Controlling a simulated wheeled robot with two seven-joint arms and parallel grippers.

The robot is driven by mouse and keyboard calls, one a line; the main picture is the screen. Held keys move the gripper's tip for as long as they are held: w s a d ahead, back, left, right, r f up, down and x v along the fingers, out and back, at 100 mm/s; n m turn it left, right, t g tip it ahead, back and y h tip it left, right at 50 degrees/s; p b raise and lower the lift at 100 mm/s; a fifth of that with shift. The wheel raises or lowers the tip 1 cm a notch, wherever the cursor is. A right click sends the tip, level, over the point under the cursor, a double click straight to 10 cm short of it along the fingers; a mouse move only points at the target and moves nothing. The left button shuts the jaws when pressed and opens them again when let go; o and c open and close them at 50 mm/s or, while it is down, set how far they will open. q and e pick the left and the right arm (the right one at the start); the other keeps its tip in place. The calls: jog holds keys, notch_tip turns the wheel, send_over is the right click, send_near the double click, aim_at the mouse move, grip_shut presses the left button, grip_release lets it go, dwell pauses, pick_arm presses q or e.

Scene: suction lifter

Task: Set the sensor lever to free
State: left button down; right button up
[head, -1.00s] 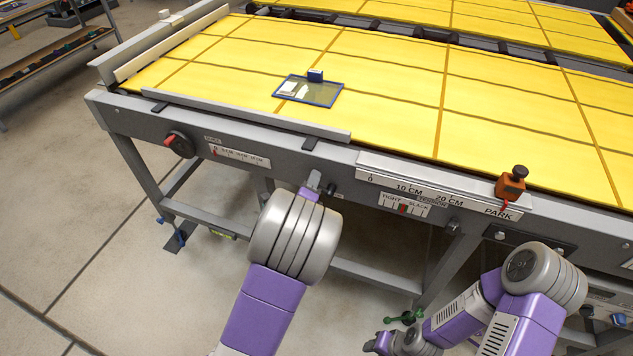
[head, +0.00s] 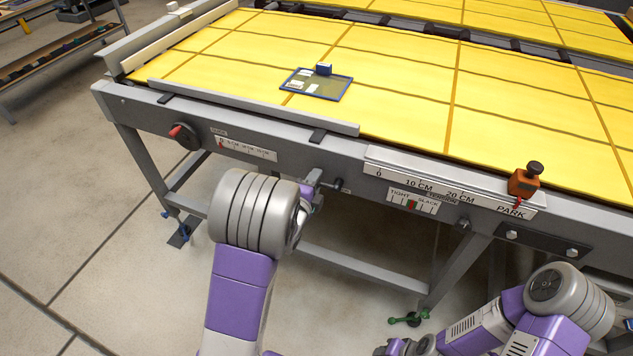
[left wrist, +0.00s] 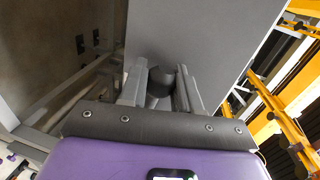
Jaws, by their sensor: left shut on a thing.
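My left gripper (head: 318,186) is at the table's front rail, below the yellow top. In the left wrist view its two grey fingers (left wrist: 160,88) stand on either side of a dark rounded knob (left wrist: 161,80) and are shut on it. In the head view a small dark knob end (head: 340,186) shows just right of the fingers. No label reading sensor or free is legible, so I cannot tell for sure that this is the sensor lever. My right arm is folded at the lower right; its gripper end (head: 396,347) is partly cut off and its fingers are unclear.
A black dial with a red pointer (head: 184,136) is on the rail to the left. A tight/slack gauge (head: 413,201) and a centimetre scale (head: 400,180) are to the right, with an orange slider (head: 524,182) by PARK. A blue-framed plate (head: 316,85) lies on the yellow top (head: 400,90).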

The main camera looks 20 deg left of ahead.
pick_arm(q)
jog(key=c, duration=1.1)
grip_release()
jog(key=s+r+p, duration=0.1)
jog(key=s+p, duration=0.3)
jog(key=s, duration=0.3)
jog(key=shift+s+r, duration=0.25)
jog(key=shift+f, duration=0.15)
